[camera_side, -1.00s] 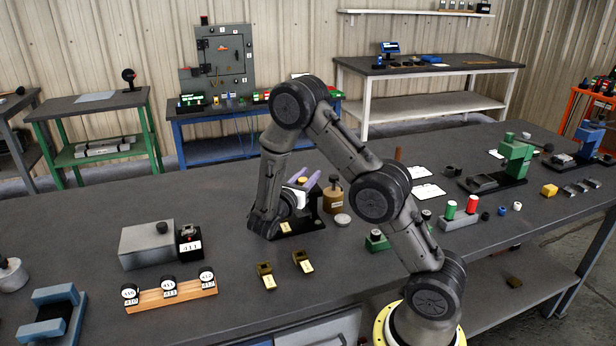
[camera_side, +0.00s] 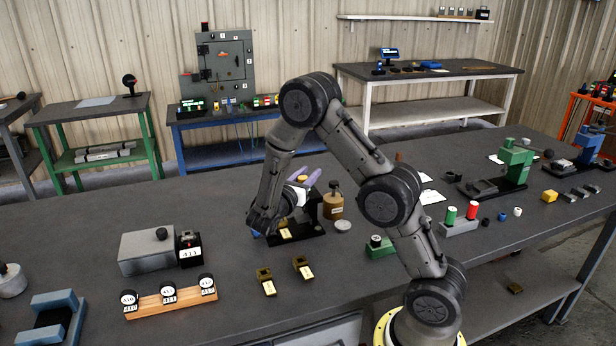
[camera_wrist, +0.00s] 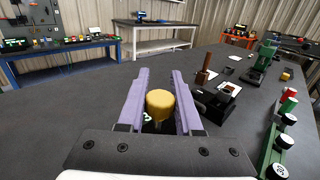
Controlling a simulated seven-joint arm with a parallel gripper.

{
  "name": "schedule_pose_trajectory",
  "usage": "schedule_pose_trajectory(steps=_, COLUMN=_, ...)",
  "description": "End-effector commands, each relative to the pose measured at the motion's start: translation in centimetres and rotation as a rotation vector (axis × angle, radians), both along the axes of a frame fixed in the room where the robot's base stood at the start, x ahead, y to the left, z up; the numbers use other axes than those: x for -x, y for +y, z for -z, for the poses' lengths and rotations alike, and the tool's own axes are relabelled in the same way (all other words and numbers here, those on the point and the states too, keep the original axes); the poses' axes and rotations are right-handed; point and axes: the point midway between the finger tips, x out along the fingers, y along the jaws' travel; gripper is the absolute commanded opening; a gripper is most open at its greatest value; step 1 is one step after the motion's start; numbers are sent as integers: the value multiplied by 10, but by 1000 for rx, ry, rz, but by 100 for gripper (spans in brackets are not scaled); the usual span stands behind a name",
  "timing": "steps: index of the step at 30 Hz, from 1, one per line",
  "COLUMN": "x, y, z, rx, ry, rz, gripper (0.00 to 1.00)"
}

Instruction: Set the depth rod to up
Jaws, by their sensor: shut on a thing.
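A yellow knob (camera_wrist: 160,104), seemingly the head of the depth rod, stands between my gripper's two purple fingers (camera_wrist: 156,98) in the wrist view. The side view shows the knob (camera_side: 302,178) between the fingertips of my gripper (camera_side: 305,181). My gripper is shut on it. A black stand with a pale label (camera_side: 290,233) is under my gripper, partly covered by my wrist. I cannot read any up mark.
A brown canister with a black knob (camera_side: 333,207) stands close to the right of my gripper. A pale disc (camera_side: 342,225) and a green block (camera_side: 381,248) lie further right. Two small brass blocks (camera_side: 265,284) are in front.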

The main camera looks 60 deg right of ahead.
Motion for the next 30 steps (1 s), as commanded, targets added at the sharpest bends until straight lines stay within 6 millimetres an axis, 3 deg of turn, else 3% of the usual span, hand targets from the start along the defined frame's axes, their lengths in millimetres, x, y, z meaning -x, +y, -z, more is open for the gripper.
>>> schedule_pose_trajectory(steps=1, x=0, y=0, z=-7, rx=15, ry=-11, rz=3, gripper=39)
schedule_pose_trajectory(steps=5, x=0, y=0, z=-6, rx=13, ry=-10, rz=2, gripper=62)
schedule_pose_trajectory(steps=17, x=-1, y=6, z=-4, rx=10, ry=-7, rz=-1, gripper=64)
schedule_pose_trajectory(steps=23, x=-2, y=38, z=-4, rx=10, ry=-7, rz=-5, gripper=64)
schedule_pose_trajectory(steps=30, x=-2, y=91, z=-5, rx=11, ry=-8, rz=-4, gripper=64)
